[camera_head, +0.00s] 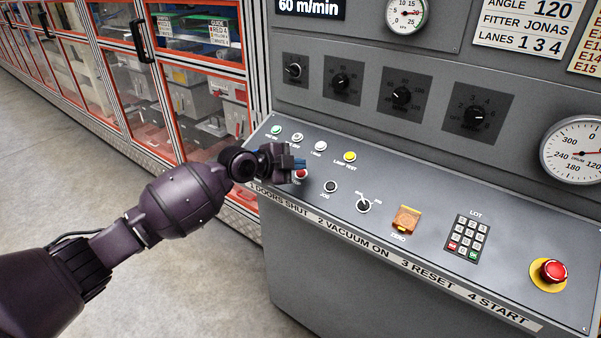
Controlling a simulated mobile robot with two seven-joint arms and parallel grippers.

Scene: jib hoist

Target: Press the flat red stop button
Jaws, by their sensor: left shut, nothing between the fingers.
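A flat red button (301,174) sits on the sloping grey console near its left end, partly hidden behind my left gripper. My left gripper (298,163) is shut and empty, with its fingertips over or right beside this button. I cannot tell whether they touch it. A red mushroom button on a yellow disc (553,271) stands at the console's far right. My right gripper is not in view.
The console (400,200) also carries green, white and yellow buttons (349,157), a black jog button (330,186), a selector switch (363,205), an orange covered button (406,219) and a keypad (466,236). Knobs and gauges fill the upright panel behind. Orange-framed guard doors (200,100) stand left.

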